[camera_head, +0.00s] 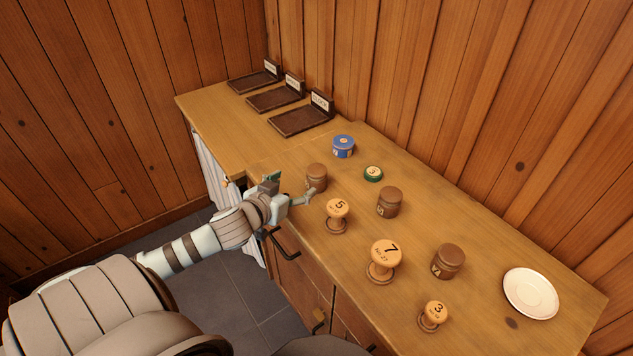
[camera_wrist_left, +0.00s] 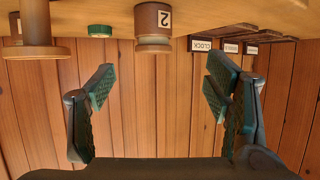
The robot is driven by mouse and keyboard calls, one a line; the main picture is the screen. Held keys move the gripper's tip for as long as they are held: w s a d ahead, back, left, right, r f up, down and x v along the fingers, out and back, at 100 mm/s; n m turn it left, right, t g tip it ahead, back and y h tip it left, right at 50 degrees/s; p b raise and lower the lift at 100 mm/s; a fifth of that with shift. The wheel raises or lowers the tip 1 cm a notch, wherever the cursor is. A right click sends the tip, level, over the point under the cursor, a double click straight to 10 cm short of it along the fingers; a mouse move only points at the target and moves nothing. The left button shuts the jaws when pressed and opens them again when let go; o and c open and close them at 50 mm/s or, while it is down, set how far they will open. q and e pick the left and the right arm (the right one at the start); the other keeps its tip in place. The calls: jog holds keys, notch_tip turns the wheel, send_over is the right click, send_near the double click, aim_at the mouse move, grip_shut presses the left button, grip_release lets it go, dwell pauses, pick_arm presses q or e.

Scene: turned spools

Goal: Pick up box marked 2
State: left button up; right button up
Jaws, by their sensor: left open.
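The box marked 2 (camera_wrist_left: 153,27) is a round brown turned box with a white label reading 2. It appears upside down in the left wrist view, beyond and between the fingers. In the head view, the brown box (camera_head: 316,174) beside my left gripper appears to be it, upright near the counter's front edge; its number cannot be read there. My left gripper (camera_head: 293,188) is open and empty just in front of it. In the left wrist view, its two green-padded fingers (camera_wrist_left: 160,85) are spread wide, with nothing between them. My right gripper is not in view.
Spools marked 5 (camera_head: 337,212), 7 (camera_head: 385,260) and 3 (camera_head: 433,316) stand to the right. Two other brown boxes (camera_head: 389,202) (camera_head: 448,261), a green tin (camera_head: 373,174), a blue tin (camera_head: 343,146) and a white saucer (camera_head: 530,293) share the counter. Labelled trays (camera_head: 300,120) lie behind.

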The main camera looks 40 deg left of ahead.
aim_at(313, 180)
pick_arm(q)
jog(key=b+x, duration=0.1)
jog(key=x, duration=0.3)
jog(key=f+b+x, duration=0.1)
jog(key=b+x, duration=0.1)
jog(key=x, duration=0.2)
jog(key=d+b+x, duration=0.1)
jog(key=x, duration=0.4)
jog(key=shift+s+f, duration=0.15)
jog(key=shift+s, duration=0.15)
jog(key=c, duration=1.3)
